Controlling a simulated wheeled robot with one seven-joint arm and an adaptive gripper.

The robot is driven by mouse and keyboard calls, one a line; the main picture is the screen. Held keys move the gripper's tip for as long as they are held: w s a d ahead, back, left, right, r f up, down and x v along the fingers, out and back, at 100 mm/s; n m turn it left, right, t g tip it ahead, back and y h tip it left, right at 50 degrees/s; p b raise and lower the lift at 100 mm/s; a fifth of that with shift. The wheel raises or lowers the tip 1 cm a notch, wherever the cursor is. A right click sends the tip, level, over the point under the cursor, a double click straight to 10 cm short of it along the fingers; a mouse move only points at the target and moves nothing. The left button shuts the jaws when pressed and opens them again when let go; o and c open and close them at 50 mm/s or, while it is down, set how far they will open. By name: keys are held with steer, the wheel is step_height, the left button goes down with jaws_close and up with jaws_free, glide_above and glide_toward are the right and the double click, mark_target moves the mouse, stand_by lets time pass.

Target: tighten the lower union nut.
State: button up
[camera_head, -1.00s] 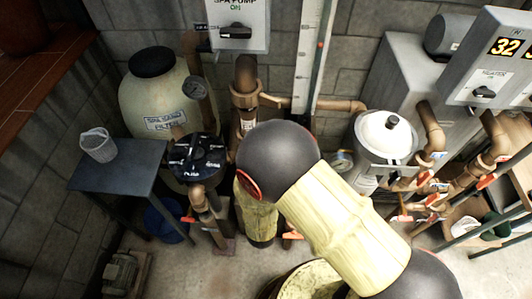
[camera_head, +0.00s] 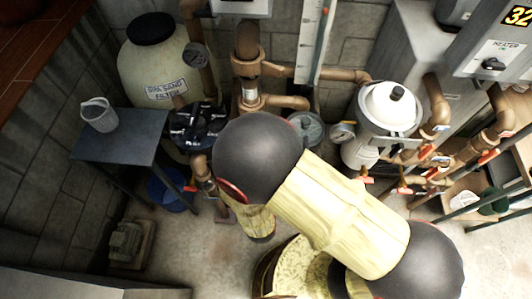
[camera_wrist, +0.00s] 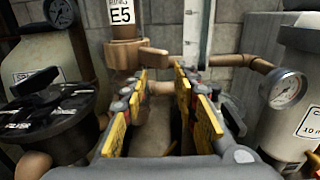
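A brown vertical pipe (camera_head: 248,40) runs down the back wall in the head view, with a wide brown collar (camera_head: 247,66) and a clear section (camera_head: 249,92) below it. A lower brown fitting (camera_head: 262,103) joins an elbow to the right; I cannot tell for sure whether it is the lower union nut. In the wrist view a brown collar (camera_wrist: 125,52) stands beyond the fingers, below an E5 label. My gripper (camera_wrist: 160,76) is open, its yellow-padded fingers apart. Brown pipework shows beyond and between them; contact is unclear. In the head view my arm hides the gripper.
The sand filter tank (camera_head: 155,65) and black valve head (camera_head: 197,124) stand left. A white canister (camera_head: 388,112) with a gauge (camera_head: 342,132) stands right. A small table (camera_head: 117,145) holds a cup (camera_head: 98,114).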

steer(key=shift+s+a, duration=0.2)
steer(key=shift+s, duration=0.6)
steer(key=shift+s+a, duration=0.15)
steer(key=shift+s, duration=0.65)
steer(key=shift+s+a, duration=0.2)
steer(key=shift+s, duration=0.6)
